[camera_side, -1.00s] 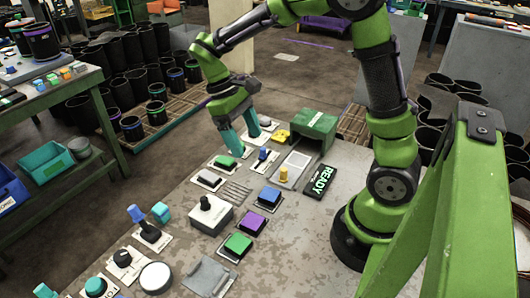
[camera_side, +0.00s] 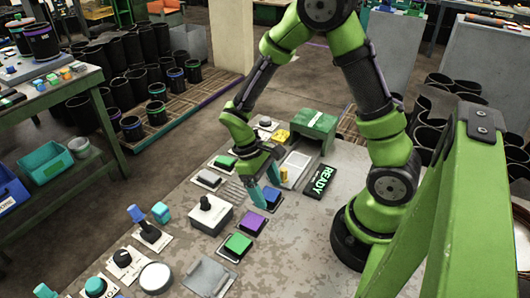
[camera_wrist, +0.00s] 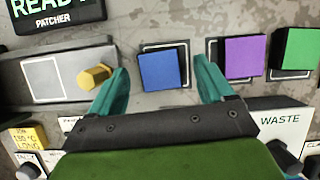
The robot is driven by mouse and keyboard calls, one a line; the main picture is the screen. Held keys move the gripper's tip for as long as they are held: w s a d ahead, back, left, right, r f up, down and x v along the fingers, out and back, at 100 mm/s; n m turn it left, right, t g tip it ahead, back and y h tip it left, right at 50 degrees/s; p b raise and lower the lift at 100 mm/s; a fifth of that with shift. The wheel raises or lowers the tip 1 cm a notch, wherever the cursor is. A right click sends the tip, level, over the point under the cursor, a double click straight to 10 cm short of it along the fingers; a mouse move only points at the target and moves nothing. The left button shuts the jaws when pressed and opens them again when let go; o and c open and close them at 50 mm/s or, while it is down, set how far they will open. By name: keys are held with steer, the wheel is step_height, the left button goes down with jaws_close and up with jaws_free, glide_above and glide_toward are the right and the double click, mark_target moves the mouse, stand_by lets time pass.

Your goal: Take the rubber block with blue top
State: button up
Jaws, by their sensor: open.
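I cannot tell how far the fingertips are above the bench.
A purple-topped block (camera_wrist: 246,55) and a green-topped block (camera_wrist: 296,49) sit right of the blue one in the wrist view. A yellow knob (camera_wrist: 95,77) is close to the left finger. The black READY sign (camera_side: 320,181) is nearby.

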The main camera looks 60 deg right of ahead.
steer(key=shift+s+f, duration=0.15)
steer(key=shift+f, duration=0.2)
steer(key=shift+c, duration=0.5)
